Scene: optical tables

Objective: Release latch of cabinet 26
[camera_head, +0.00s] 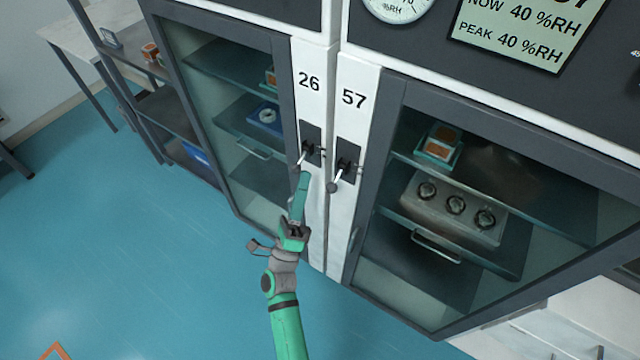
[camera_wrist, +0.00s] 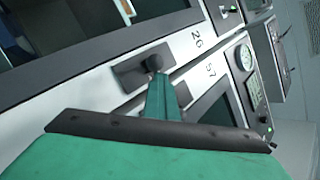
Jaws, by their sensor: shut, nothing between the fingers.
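Cabinet 26 (camera_head: 309,82) stands left of centre in the head view, its dark-framed glass door closed. Its latch (camera_head: 306,151) is a small metal lever on a dark plate below the number, slanting down to the left. My green gripper (camera_head: 303,176) points up at this latch from just below, its fingers together and empty. In the wrist view the fingers (camera_wrist: 163,92) reach the dark latch pivot (camera_wrist: 153,63) on its plate (camera_wrist: 128,73). They overlap the lever there, so I cannot tell whether they touch it.
Cabinet 57 (camera_head: 354,98) adjoins on the right, with a similar latch (camera_head: 340,175) close beside my gripper. A humidity display (camera_head: 520,35) is above it. A shelf rack (camera_head: 160,105) stands at the left. The blue floor (camera_head: 120,260) is open at lower left.

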